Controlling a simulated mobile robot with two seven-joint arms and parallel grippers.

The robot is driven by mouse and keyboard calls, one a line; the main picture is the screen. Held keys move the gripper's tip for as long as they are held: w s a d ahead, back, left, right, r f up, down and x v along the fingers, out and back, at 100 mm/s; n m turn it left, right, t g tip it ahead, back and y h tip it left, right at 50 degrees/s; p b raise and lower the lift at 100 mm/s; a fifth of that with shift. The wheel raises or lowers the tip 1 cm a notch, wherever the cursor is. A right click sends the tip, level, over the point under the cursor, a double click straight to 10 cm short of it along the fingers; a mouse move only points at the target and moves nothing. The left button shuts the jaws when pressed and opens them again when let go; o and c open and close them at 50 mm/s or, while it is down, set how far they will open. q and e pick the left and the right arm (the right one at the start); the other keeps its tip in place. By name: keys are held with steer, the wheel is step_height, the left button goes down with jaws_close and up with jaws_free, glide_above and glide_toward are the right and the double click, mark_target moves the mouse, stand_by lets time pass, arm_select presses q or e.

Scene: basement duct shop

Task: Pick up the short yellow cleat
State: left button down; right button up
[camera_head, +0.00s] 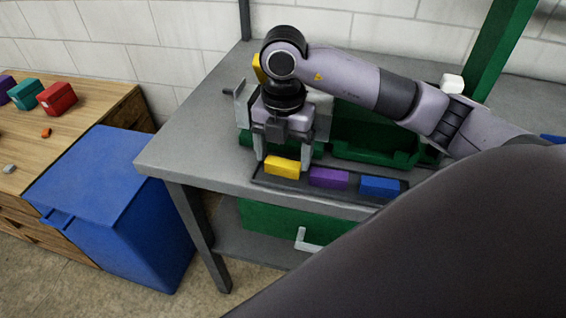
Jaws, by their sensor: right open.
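A short yellow block, the yellow cleat (282,167), lies at the left end of a dark shallow tray (256,182) along the front edge of the grey workbench. My right gripper (284,154) points down at it, open, with one finger toward each end of the block. The fingertips are very close to the block; I cannot tell whether they touch it. Another yellow object (258,68) shows partly behind my right arm, mostly hidden. My left gripper is not in view.
A purple block (328,178) and a blue block (382,187) lie in the same tray, right of the yellow one. A green container (372,138) stands behind. A blue bin (105,195) stands left of the grey workbench (190,150), whose left top is clear.

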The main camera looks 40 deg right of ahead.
steer(key=shift+f, duration=1.15)
steer(key=c, duration=0.7)
